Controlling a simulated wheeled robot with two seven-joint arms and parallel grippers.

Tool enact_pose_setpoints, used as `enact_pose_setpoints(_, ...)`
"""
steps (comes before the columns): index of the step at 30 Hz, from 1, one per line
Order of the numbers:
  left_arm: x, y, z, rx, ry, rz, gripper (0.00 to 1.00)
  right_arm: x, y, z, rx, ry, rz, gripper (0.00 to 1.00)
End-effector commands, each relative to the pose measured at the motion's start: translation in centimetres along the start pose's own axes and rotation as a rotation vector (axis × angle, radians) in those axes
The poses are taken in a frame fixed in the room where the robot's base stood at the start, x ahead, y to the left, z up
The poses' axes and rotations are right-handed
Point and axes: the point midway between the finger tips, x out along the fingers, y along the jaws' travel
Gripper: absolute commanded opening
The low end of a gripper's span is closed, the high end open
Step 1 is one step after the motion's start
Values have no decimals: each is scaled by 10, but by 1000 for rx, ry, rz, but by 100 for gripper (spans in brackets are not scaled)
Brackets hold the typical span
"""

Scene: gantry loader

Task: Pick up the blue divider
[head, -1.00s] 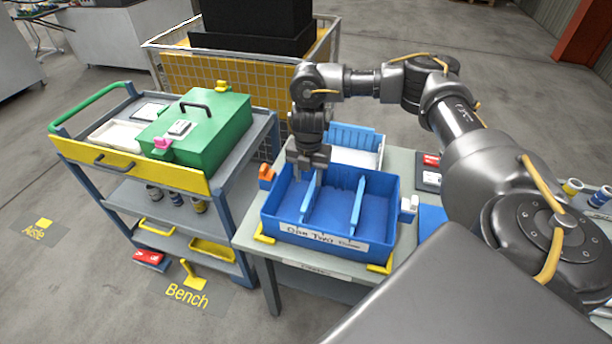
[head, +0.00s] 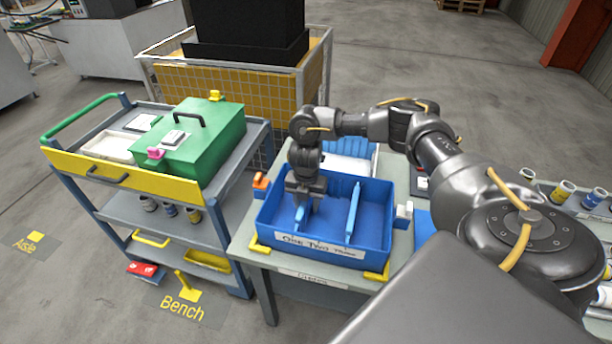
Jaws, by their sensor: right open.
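A blue bin (head: 376,244) sits on the bench, with a label reading "One Two Three" on its front wall. Two blue dividers stand inside it. The right divider (head: 353,212) is in plain view and upright. The left divider (head: 302,216) is mostly hidden behind my right gripper (head: 303,203). My right gripper points down into the bin at the left divider and is open. I cannot tell whether its fingers are around the divider or only beside it. My left gripper is not in view.
A cart with a green lidded box (head: 205,150) stands to the left of the bench. A wire cage (head: 220,92) with a black block is behind. A second blue-backed tray (head: 352,153) lies just behind the bin. Cans (head: 563,191) stand at the right.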

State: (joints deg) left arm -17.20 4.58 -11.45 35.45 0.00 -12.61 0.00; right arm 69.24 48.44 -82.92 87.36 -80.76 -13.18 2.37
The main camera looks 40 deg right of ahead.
Motion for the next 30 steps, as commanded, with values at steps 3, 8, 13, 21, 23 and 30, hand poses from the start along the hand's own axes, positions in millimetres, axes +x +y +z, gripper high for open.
enact_pose_setpoints(3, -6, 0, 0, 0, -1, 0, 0, 13, 1, -1, 0, 2, 0, 42)
enact_pose_setpoints(8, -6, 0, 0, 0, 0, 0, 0, 20, 1, 0, 0, 0, 2, 42)
enact_pose_setpoints(13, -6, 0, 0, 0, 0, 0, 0, 21, 1, 0, 0, 0, 2, 42)
enact_pose_setpoints(21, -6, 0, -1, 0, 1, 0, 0, 20, 1, 0, 0, 0, 2, 6)
enact_pose_setpoints(23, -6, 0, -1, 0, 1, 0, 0, 20, 1, 0, 0, 0, 2, 0)
enact_pose_setpoints(30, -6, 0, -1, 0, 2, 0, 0, 20, 1, 0, 0, 0, 2, 0)
